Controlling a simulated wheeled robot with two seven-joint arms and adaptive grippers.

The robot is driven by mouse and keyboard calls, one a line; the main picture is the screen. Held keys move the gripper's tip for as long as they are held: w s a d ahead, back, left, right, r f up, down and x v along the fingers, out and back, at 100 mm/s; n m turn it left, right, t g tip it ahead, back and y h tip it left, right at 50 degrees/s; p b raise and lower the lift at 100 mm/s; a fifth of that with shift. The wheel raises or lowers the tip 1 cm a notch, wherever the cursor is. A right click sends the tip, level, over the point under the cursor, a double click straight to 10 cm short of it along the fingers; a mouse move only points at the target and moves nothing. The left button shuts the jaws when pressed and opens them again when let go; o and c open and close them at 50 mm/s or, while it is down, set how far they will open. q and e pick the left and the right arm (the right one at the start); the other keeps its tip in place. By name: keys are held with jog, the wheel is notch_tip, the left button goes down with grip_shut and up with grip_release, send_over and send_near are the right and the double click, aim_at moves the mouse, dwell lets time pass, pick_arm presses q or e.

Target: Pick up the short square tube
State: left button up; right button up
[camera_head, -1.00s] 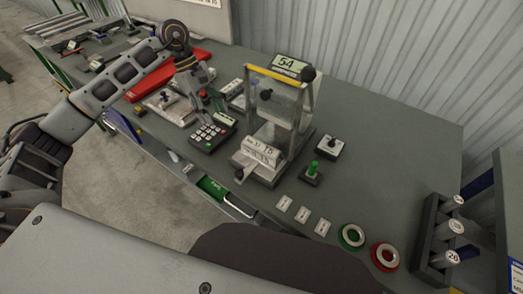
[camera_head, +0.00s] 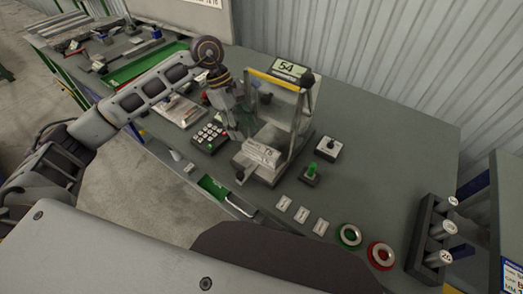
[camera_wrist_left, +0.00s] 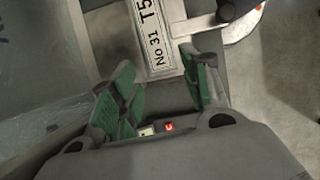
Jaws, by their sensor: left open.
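My left gripper (camera_head: 238,128) is open and points down beside the machine with the 54 display. In the left wrist view its two green-padded fingers (camera_wrist_left: 158,66) are spread with nothing between the tips. A pale block (camera_head: 262,154) with a printed label lies at the front of the machine, just right of the gripper. In the left wrist view its label (camera_wrist_left: 155,35) reads No 31 T5, just beyond the fingertips. I cannot tell whether this block is the short square tube, and no other tube shows clearly as square. My right gripper is out of view.
The machine's frame (camera_head: 304,105) stands close right of the gripper. A keypad (camera_head: 209,137) lies to its left. A rack (camera_head: 425,235) holds round pieces at right.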

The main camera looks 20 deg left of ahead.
aim_at(251, 143)
pick_arm(q)
jog(key=shift+s+d, duration=0.15)
jog(key=shift+d, duration=0.3)
jog(key=shift+d+f, duration=0.15)
jog(key=shift+f, duration=0.25)
jog(key=x, duration=0.2)
jog(key=shift+s+d+f+p, duration=0.1)
jog(key=shift+f+p, duration=0.15)
jog(key=shift+p, duration=0.1)
jog(key=shift+d+f, duration=0.25)
jog(key=shift+f, duration=0.45)
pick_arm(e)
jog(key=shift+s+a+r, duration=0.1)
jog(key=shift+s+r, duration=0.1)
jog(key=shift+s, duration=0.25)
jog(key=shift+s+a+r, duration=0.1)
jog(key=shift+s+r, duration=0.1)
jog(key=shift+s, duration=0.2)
pick_arm(q)
jog(key=c, duration=0.9)
jog(key=shift+o, duration=0.2)
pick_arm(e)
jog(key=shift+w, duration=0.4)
